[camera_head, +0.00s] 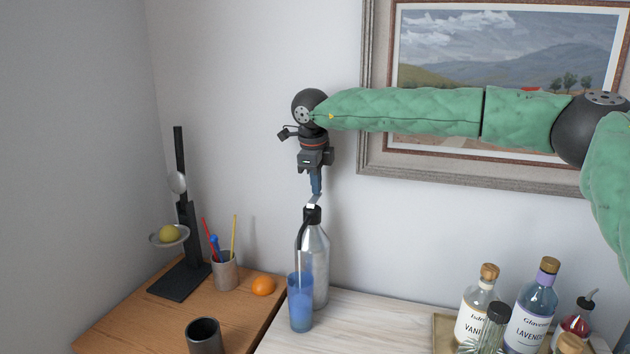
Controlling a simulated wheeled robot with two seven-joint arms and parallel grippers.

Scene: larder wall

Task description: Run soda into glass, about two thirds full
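A silver soda siphon (317,258) with a black head stands upright on the pale wooden top. A light metal lever (314,201) shows on its head, and a black spout tube curves down its left side. A blue, see-through glass (300,308) stands in front of the siphon, its rim around the lower end of the spout as seen from here. I cannot tell the liquid level in it. My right gripper (316,191) points down, its fingers together, just above or touching the lever; I cannot tell which. My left gripper is not in view.
A tray (444,333) with several bottles stands at the right. On the brown wooden top at the left are an orange (263,286), a pen cup (225,272), a dark cup (204,337) and a black stand (180,281). A framed picture (490,50) hangs behind my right arm.

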